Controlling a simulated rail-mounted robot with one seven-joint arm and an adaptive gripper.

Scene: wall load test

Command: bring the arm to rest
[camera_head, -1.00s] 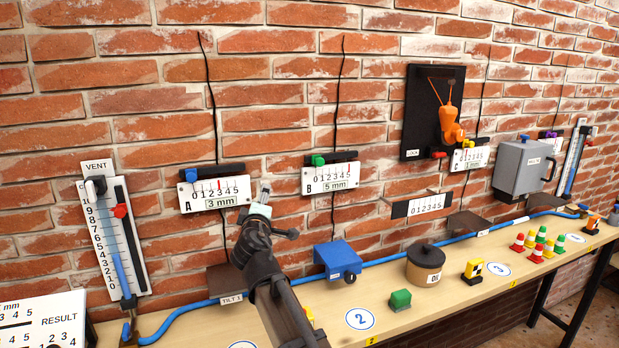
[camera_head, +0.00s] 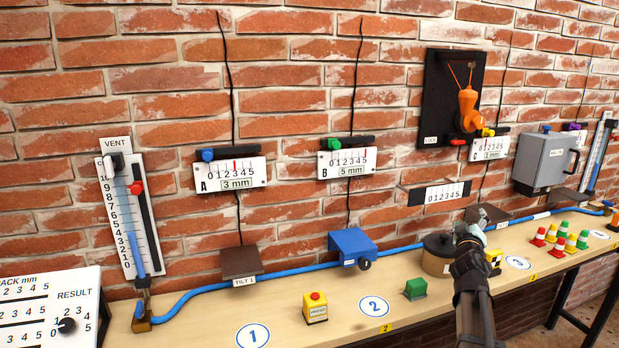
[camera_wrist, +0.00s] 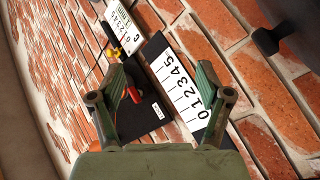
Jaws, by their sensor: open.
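My gripper (camera_head: 476,232) is over the bench on the right in the head view, in front of the dark round pot (camera_head: 437,256) and partly hiding it. In the wrist view my gripper (camera_wrist: 160,82) shows two dark green fingers spread apart with nothing between them. Beyond the fingers are a white 0-to-5 scale plate (camera_wrist: 178,90), a black board with a red knob (camera_wrist: 133,93) and the C gauge (camera_wrist: 122,27). The scale plate (camera_head: 444,193) and the C gauge (camera_head: 489,149) also show on the brick wall in the head view.
A blue hose (camera_head: 200,290) runs along the bench's back. A result panel (camera_head: 45,310) stands at lower left.

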